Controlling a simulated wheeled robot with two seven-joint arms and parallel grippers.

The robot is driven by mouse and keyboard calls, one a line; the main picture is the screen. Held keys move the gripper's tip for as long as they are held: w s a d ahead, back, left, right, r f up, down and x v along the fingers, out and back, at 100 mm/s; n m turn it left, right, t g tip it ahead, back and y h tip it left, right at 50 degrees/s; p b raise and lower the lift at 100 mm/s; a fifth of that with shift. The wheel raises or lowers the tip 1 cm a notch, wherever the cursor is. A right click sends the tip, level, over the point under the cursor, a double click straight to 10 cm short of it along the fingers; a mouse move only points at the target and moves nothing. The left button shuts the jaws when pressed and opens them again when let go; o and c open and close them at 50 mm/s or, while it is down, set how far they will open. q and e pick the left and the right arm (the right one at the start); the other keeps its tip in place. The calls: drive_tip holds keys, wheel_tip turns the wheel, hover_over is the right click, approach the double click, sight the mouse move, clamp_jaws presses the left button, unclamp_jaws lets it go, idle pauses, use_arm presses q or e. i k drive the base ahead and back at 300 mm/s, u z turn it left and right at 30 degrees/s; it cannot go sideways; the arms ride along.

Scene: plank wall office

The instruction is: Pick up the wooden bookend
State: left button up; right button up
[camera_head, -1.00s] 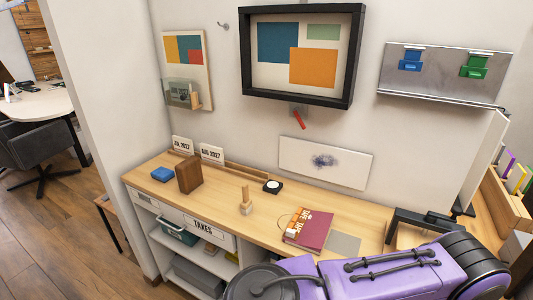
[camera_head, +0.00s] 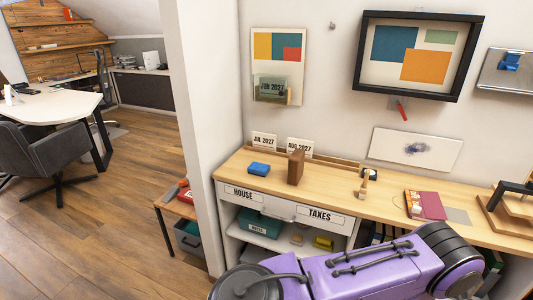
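The wooden bookend (camera_head: 296,167) is a brown upright block on the light wood counter (camera_head: 336,189). A purple and black arm of mine (camera_head: 375,272) crosses the bottom of the head view, below and in front of the counter. No gripper fingers show in this view.
A stamp-like wooden piece (camera_head: 364,184), a red book (camera_head: 430,205) and a black-topped stand (camera_head: 512,200) are further right on the counter. Calendar cards (camera_head: 264,141) stand behind. A wall post (camera_head: 202,100) rises at the counter's left end. Bare counter lies around the bookend.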

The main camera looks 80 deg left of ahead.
sight(295, 168)
drive_tip(key=k, duration=0.2)
drive_tip(key=u, duration=1.15)
